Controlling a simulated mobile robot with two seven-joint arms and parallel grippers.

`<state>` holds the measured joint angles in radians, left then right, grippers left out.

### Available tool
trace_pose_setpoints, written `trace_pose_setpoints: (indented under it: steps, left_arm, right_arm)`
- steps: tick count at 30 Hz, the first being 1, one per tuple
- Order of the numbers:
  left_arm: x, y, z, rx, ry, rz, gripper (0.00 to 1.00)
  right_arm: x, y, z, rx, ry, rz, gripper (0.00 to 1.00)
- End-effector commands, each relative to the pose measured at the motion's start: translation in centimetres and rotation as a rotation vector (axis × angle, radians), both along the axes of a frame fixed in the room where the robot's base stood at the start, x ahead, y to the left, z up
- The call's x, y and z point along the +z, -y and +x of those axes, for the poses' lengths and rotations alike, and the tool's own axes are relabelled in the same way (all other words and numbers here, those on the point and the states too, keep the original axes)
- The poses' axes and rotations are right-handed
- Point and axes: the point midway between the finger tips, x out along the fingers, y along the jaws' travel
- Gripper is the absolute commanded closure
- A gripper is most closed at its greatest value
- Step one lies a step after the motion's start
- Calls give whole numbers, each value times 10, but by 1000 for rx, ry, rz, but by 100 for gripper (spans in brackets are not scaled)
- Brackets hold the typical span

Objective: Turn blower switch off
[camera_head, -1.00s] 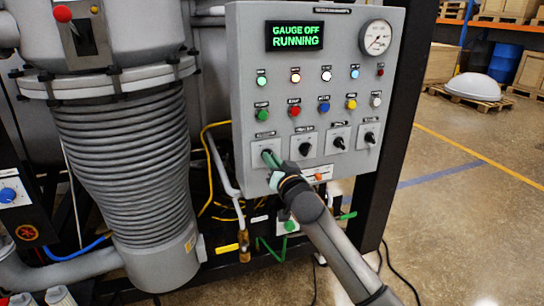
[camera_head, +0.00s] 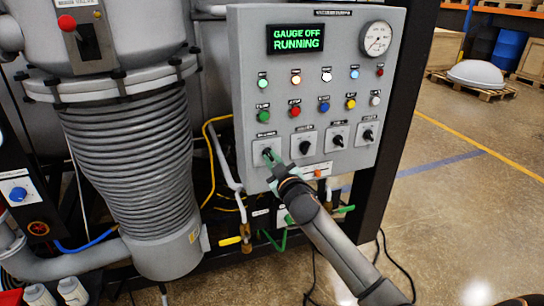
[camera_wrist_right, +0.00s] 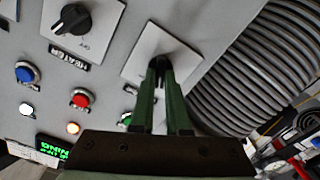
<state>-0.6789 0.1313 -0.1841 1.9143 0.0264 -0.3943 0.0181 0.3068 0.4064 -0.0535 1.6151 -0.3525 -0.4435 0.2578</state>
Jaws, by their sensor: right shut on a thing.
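The grey control panel (camera_head: 250,100) faces me with a row of black rotary switches on white plates along its lower part. My right gripper (camera_head: 268,156) has its green fingers closed on the knob of the leftmost switch (camera_head: 260,146). In the right wrist view the fingertips (camera_wrist_right: 160,68) meet around the dark knob on its white plate (camera_wrist_right: 172,45). The fingers hide most of the knob, so its exact setting cannot be told. Its label is too small to read. My left gripper is not in view.
The neighbouring switch (camera_wrist_right: 72,18) is close by and labelled heater. Lit buttons (camera_head: 295,111), a gauge (camera_head: 376,38) and a display (camera_head: 295,39) reading "GAUGE OFF RUNNING" are above. A ribbed grey cylinder (camera_head: 135,160) stands left; open floor lies right.

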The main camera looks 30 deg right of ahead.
Motion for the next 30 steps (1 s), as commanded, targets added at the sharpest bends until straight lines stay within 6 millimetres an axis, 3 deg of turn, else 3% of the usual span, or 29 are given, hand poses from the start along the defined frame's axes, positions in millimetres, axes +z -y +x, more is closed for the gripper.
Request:
trace_pose_setpoints:
  steps: [20,21,28,30]
  left_arm:
    - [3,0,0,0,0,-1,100]
    - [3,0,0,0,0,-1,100]
    - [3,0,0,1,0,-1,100]
    - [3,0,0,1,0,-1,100]
  right_arm:
    - [-1,0,0,1,-17,-70,100]
    - [-1,0,0,0,-18,-70,85]
    - [-1,0,0,0,-16,-68,59]
    - [-1,0,0,0,-16,-67,56]
